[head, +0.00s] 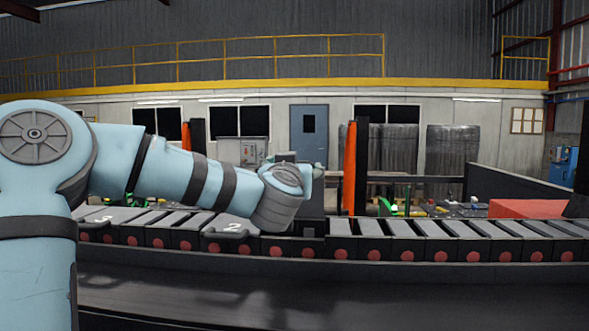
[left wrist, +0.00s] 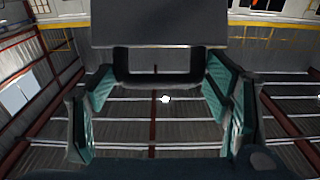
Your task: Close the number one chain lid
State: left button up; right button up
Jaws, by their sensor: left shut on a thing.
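The drag chain (head: 440,245) runs across the head view as a row of dark links with grey lids and red dots. A grey lid marked 2 (head: 232,222) and one marked 3 (head: 100,217) lie flat on it. To the right of my left wrist, a dark lid panel (head: 312,210) stands raised; its number does not show. My wrist mostly hides the gripper in the head view. My right gripper is not seen.
A dark flat surface (head: 350,290) lies in front of the chain. An orange post (head: 349,170) stands behind the chain near the middle. A red block (head: 528,208) is at the right. The chain's right part is clear of my arm.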

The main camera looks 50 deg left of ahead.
pick_arm(q)
jog(key=shift+f, duration=0.1)
dwell(0.6)
jog(key=o, duration=1.3)
jog(key=shift+o, duration=0.5)
jog(key=shift+a, duration=0.15)
jog(key=shift+f, duration=0.1)
